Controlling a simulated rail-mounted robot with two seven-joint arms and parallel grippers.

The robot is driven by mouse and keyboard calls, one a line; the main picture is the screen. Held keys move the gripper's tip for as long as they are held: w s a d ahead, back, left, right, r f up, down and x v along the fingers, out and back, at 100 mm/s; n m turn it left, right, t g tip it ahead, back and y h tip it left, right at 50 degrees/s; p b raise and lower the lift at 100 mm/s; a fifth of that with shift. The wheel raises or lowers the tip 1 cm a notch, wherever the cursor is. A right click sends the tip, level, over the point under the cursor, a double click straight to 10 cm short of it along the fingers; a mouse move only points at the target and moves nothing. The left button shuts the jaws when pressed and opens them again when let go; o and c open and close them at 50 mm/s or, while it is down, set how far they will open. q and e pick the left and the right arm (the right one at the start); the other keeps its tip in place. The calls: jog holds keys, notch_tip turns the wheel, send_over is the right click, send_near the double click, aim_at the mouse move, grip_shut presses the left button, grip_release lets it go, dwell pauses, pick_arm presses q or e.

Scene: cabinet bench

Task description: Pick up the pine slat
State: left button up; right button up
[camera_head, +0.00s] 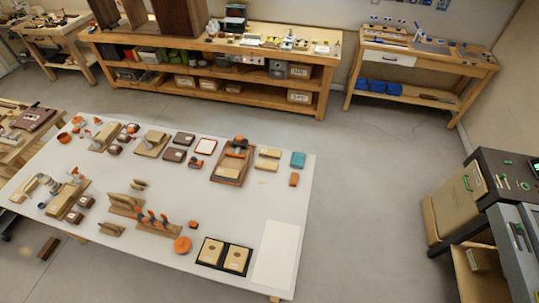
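No piece stands out clearly as the pine slat. Two pale wooden pieces lie side by side near the table's right back: one pale block (269,153) and, just in front of it, a second pale block (265,164). I cannot tell whether either is the slat. Other light wooden pieces, such as a wooden stand (125,204), are on the same white table (215,200). Neither of my grippers shows in the head view.
The white table also bears a wooden tray (226,180), a teal block (298,159), a black-framed pair of panels (224,255) and a white sheet (277,255). A long shelved workbench (330,60) stands behind. Grey floor is open between it and the table.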

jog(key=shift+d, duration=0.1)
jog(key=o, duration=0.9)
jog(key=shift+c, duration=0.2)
